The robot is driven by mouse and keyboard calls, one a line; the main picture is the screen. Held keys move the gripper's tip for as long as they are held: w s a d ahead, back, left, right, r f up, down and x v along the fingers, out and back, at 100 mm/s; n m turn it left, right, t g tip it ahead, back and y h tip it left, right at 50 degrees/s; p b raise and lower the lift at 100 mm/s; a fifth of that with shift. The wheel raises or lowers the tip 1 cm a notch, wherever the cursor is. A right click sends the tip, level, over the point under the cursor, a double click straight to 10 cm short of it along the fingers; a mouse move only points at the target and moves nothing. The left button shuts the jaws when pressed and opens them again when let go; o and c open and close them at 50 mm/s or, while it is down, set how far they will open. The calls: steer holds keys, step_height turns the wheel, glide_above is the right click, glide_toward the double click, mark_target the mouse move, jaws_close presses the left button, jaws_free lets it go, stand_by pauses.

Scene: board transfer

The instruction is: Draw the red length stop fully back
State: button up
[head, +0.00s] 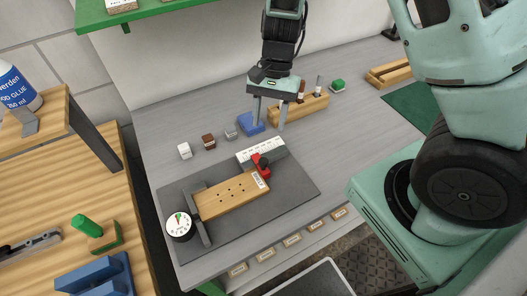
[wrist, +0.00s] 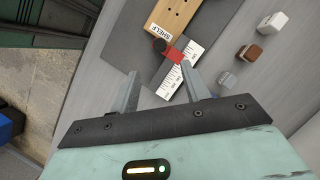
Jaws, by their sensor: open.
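The red length stop (head: 261,171) sits on a white scale (head: 252,152) at the right end of a wooden board (head: 228,196) marked "SHELF". A dark knob tops the stop. The stop and its knob also show in the wrist view (wrist: 174,56), beyond my fingertips. The board lies on a dark grey mat (head: 290,187), and a round dial (head: 180,224) stands at its left end. My gripper (head: 269,127) is open and empty, above the bench behind the stop. In the wrist view my two fingers (wrist: 159,74) are spread, with the scale between them.
Several small blocks stand behind the mat, among them a white one (head: 184,151), a brown one (head: 208,141) and a blue one (head: 250,123). A wooden holder (head: 306,107) with upright tools stands behind my gripper. The mat right of the stop is clear.

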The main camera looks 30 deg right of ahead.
mark_target(264, 160)
steer(key=p+x, duration=0.1)
steer(key=x, duration=0.9)
steer(key=shift+f, duration=0.2)
